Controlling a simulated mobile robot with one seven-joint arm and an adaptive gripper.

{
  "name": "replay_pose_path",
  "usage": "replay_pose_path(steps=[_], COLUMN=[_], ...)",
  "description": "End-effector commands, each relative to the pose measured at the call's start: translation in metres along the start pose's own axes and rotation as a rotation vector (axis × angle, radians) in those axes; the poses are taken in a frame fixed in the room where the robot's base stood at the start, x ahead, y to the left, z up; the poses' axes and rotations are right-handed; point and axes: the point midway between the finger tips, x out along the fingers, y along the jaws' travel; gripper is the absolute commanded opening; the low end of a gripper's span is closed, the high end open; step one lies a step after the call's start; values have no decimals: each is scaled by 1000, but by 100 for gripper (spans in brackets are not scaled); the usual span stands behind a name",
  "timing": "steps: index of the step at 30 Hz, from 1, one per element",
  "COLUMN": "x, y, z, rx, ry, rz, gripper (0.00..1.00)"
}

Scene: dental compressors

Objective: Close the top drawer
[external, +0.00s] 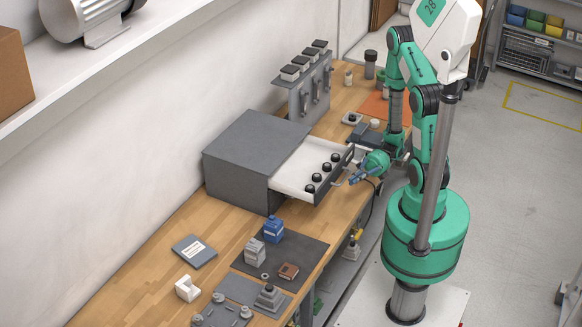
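The top drawer (292,178) stands pulled out of the grey cabinet (238,157) on the workbench. Its inside is white and holds several small black round parts. Its dark front panel faces right, toward my arm, and a pale handle shows there. My gripper (355,181) is just outside the drawer front, close to the handle. I cannot tell whether it touches the handle, and its fingers are too small to judge as open or shut. Any lower drawer is not clearly visible.
The wooden bench (140,262) carries a dark mat (310,247) with small blue, grey and brown items in front of the cabinet. A grey tool rack (306,88) stands behind it. An orange mat (378,106) lies farther back.

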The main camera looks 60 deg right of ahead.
Motion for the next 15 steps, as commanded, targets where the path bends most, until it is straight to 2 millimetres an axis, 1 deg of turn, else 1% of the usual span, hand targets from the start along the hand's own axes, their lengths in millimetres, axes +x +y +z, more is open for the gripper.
replay_pose_path(steps=[5, 8, 11, 15], x=[2, 4, 7, 12], y=[0, 0, -2, -5], z=[7, 14, 26, 48], rx=[1, 1, 1, 1], ry=[1, 3, 4, 4], rz=[1, 1, 2, 1], gripper=[0, 0, 0, 0])
